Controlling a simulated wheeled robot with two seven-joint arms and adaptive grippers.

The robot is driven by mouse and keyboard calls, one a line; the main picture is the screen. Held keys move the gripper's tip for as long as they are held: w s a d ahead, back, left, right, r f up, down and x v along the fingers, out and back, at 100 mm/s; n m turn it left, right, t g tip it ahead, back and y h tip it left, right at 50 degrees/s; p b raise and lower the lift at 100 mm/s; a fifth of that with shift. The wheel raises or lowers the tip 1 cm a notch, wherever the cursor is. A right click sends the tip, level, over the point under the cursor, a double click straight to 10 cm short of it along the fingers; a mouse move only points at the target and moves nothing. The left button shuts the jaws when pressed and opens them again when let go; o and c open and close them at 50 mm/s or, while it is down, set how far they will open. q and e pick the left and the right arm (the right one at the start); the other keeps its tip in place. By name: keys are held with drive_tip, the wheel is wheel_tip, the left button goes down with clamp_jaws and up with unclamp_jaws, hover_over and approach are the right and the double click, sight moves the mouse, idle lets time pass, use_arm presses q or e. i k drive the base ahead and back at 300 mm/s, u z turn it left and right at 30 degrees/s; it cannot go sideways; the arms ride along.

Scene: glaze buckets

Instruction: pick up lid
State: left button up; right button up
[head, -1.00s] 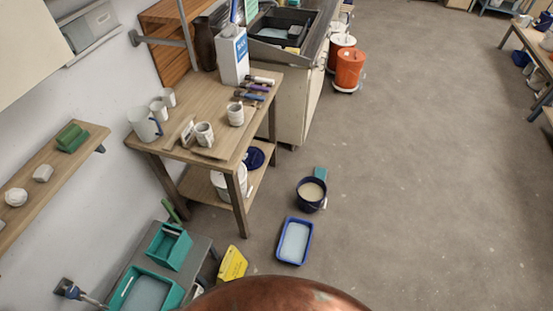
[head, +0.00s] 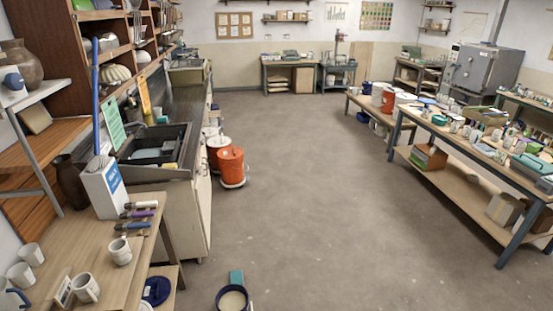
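A dark blue round thing, which looks like a lid (head: 156,290), lies on the lower shelf of the wooden table at the lower left. A dark blue bucket (head: 233,300) stands open on the floor at the bottom edge, with pale cream liquid inside; its lower part is cut off. An orange bucket (head: 231,167) stands on a low white base beside the sink cabinet and seems to be covered. A white bucket with a reddish-brown body (head: 216,151) stands just behind it. Neither of my grippers is in view.
The wooden table (head: 100,255) holds mugs, a white box (head: 104,189) and several tools. A sink counter (head: 160,150) runs along the left. Long workbenches (head: 465,150) crowded with pots stand at the right. The floor (head: 310,180) between is clear.

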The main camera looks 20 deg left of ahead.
sight(153, 290)
drive_tip(key=i, duration=2)
